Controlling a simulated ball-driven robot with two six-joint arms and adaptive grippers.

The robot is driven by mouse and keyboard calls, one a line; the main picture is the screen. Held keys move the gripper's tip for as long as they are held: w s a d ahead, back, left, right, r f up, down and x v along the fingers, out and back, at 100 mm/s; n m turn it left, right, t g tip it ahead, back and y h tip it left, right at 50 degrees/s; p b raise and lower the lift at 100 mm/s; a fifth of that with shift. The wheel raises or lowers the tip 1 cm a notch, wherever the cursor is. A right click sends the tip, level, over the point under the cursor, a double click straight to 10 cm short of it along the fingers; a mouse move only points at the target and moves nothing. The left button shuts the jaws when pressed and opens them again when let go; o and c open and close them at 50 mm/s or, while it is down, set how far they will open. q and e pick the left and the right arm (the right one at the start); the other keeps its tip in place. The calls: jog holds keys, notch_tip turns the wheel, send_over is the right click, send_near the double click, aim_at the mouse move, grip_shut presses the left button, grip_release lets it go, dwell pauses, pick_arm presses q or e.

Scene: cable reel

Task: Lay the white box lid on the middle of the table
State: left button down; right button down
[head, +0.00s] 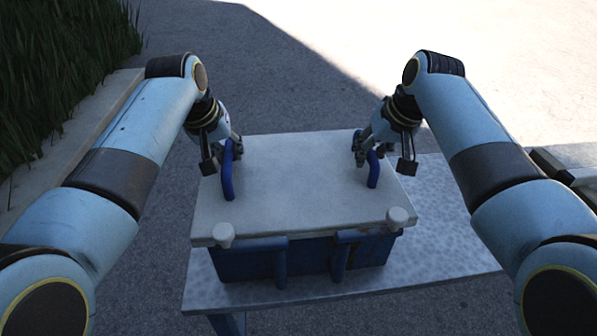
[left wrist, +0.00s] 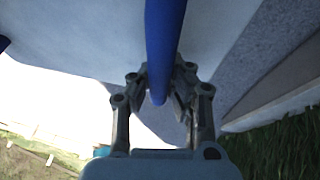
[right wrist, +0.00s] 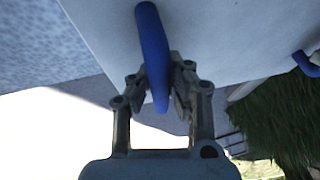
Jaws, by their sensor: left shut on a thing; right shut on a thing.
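The white box lid (head: 300,190) is a flat pale slab with a blue handle at each side and round white knobs at its near corners. It sits over a blue box (head: 310,262) on the table; whether it touches the box rim I cannot tell. My left gripper (head: 232,148) is shut on the lid's left blue handle (head: 228,175), which also shows in the left wrist view (left wrist: 163,45). My right gripper (head: 366,148) is shut on the right blue handle (head: 373,170), seen also in the right wrist view (right wrist: 152,45).
The speckled grey table (head: 440,235) has bare surface to the right of the box. A dark object (head: 548,166) lies at the table's far right, partly behind my right arm. A kerb (head: 75,150) and grass (head: 55,60) are on the left.

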pick_arm(q)
jog(key=shift+r, duration=0.2)
pick_arm(e)
jog(key=shift+r, duration=0.15)
